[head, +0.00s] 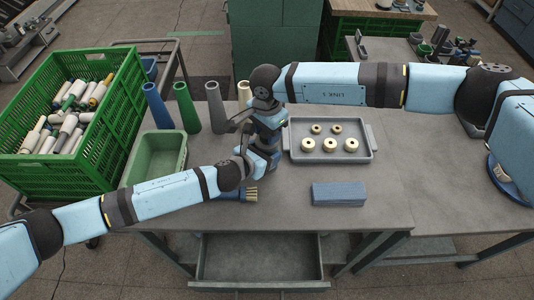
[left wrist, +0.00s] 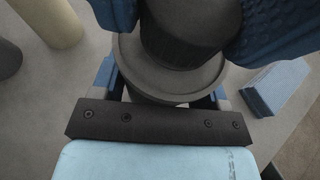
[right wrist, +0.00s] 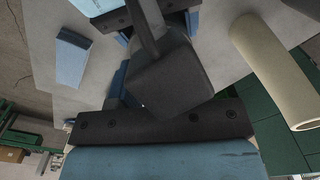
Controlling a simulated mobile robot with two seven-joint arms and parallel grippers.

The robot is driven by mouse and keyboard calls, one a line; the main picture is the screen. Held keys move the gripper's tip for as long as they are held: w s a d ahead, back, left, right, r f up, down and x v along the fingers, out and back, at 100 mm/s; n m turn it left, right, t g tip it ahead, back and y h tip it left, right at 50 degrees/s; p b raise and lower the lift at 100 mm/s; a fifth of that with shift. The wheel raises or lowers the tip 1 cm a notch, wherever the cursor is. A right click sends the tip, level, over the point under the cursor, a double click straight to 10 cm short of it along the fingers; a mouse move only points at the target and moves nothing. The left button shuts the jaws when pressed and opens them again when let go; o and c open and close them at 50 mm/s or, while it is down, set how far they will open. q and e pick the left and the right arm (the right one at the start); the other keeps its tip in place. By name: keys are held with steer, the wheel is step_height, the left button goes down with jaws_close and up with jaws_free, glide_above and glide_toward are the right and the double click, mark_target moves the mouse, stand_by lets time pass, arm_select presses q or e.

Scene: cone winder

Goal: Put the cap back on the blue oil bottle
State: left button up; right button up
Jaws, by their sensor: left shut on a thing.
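My two arms meet over the table in the head view, with my left gripper (head: 266,143) low and my right gripper (head: 264,112) just above it. They overlap and largely hide what is between them. In the left wrist view, my left gripper (left wrist: 185,40) is shut on a grey round piece with a wide rim (left wrist: 150,80) and a dark cylinder (left wrist: 190,28) above it. In the right wrist view, a dark angular block (right wrist: 170,78) fills the space before my right gripper and hides its fingertips. I cannot clearly make out the blue oil bottle or its cap.
A grey tray (head: 370,155) with several pale rings lies right of the grippers. A blue block (head: 338,194) and a brush (head: 250,195) lie in front. Blue, green and grey cones (head: 186,108), a green bin (head: 152,158) and a green crate (head: 108,145) stand left.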

steer(key=shift+c, duration=0.8)
steer(key=o, duration=1.1)
step_height(320, 180, up, 12)
arm_select(q)
steer(key=o, duration=1.8)
